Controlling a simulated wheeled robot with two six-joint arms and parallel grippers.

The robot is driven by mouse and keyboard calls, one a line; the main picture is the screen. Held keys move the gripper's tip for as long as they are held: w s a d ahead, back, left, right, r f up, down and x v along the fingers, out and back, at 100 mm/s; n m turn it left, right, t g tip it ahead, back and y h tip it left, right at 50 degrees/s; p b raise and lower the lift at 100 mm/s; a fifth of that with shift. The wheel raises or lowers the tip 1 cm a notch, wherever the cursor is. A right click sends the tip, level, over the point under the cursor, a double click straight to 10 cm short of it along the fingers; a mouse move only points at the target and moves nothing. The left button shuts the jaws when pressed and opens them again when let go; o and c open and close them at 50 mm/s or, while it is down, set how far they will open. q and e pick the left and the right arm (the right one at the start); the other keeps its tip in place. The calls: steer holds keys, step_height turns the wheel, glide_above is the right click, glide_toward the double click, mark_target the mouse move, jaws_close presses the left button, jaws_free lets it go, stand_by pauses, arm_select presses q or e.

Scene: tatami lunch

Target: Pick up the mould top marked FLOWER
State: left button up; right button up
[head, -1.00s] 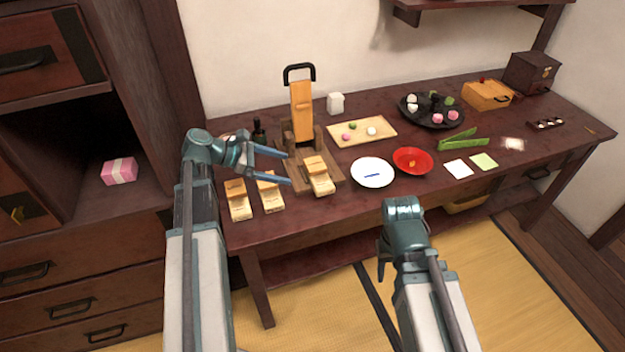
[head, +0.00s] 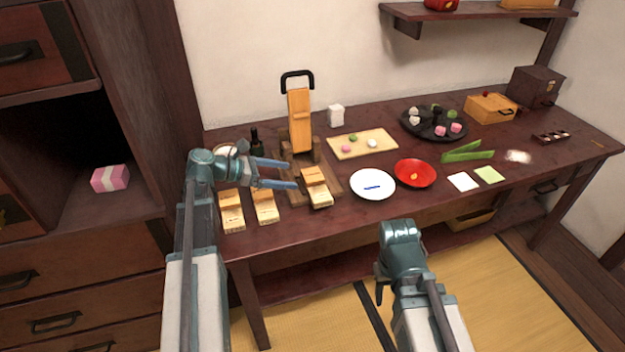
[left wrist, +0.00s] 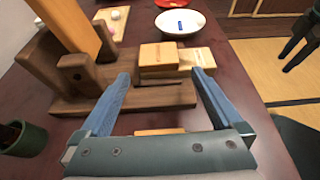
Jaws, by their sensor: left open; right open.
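Three pale wooden moulds with orange-brown tops show in the head view. The left mould (head: 231,210) and middle mould (head: 264,206) lie on the table. The right mould (head: 318,190) lies on the base of a wooden press (head: 300,120). The marks on the tops are too small to read, so I cannot tell which is FLOWER. My left gripper (head: 294,174) is open and empty just left of the right mould. In the left wrist view, that mould's top (left wrist: 158,55) shows beyond the fingertips. My right gripper (head: 380,280) is open, low in front of the table.
A white plate (head: 372,184), red bowl (head: 415,173) and board with sweets (head: 362,145) stand right of the press. A black round tray (head: 434,124) is farther back. The table's front edge right of the moulds is clear.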

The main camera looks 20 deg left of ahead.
mark_target(305, 176)
arm_select(q)
steer(key=b+x, duration=0.1)
steer(key=x, duration=0.3)
steer(key=shift+w+d+f+b, duration=0.1)
steer(key=shift+w+f+b, duration=0.1)
steer(key=shift+b, duration=0.2)
steer(key=shift+w+d, duration=0.2)
steer(key=shift+d, duration=0.1)
steer(key=c, duration=1.3)
steer(key=shift+c, duration=0.2)
steer(key=shift+r, duration=0.1)
steer(key=shift+r+p, duration=0.45)
steer(key=shift+p, duration=0.05)
step_height(305, 176, up, 3)
steer(key=p, duration=0.2)
steer(key=shift+f+p, duration=0.15)
steer(key=shift+p, duration=0.2)
steer(key=s+d+r+p, duration=0.1)
steer(key=s, duration=1.5)
